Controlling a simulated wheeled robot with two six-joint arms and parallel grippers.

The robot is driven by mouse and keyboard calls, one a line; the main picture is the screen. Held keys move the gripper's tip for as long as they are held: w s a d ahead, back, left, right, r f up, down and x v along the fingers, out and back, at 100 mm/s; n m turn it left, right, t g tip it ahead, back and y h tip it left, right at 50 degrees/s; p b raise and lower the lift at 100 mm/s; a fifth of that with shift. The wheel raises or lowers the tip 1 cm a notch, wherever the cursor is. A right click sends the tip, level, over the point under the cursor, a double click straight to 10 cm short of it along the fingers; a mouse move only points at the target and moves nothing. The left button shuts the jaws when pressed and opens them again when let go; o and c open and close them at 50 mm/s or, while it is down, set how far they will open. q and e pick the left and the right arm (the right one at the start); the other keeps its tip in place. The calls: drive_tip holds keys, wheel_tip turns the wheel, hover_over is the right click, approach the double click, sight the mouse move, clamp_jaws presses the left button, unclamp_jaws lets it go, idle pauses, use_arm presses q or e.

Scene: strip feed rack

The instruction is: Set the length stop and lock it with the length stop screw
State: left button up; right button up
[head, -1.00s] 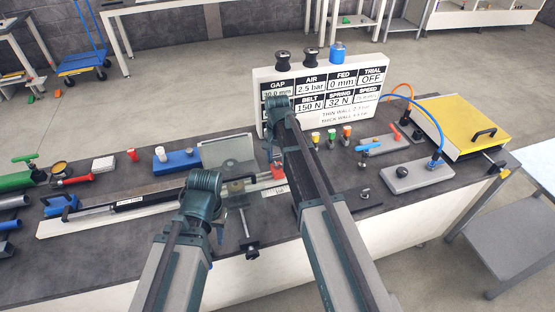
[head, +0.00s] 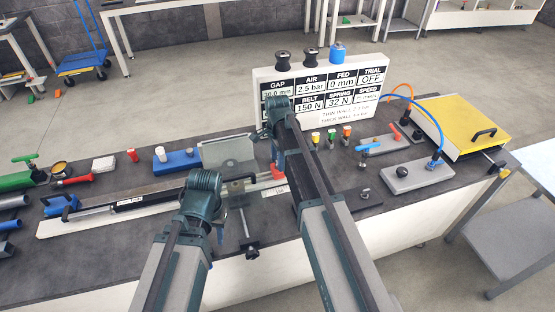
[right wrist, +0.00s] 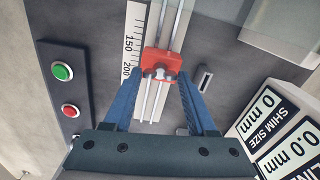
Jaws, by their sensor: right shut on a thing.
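The red length stop (right wrist: 172,62) sits on two parallel metal rods beside a white scale (right wrist: 133,45) marked 150 and 200. Pale screw-like parts (right wrist: 158,74) show on its near face; I cannot tell which is the length stop screw. My right gripper (right wrist: 162,82) has its blue fingers on either side of the stop and is shut on it. In the head view the stop (head: 279,170) is partly hidden behind my right arm. My left arm (head: 203,185) is over the bench left of the stop; its fingers are hidden.
A white display board (head: 330,95) stands behind the right arm, showing settings. A panel with green and red buttons (right wrist: 62,72) lies beside the scale. A grey block with a black knob (head: 408,176) and a yellow-topped box (head: 455,125) are at the right.

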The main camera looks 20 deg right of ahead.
idle(0.5)
drive_tip(key=o, duration=1.4)
drive_tip(key=shift+c, duration=0.2)
drive_tip(key=shift+r, duration=0.1)
wheel_tip(320, 180, up, 14)
drive_tip(key=p, duration=1.3)
drive_tip(key=shift+f+p, duration=0.2)
drive_tip(key=shift+p, duration=0.2)
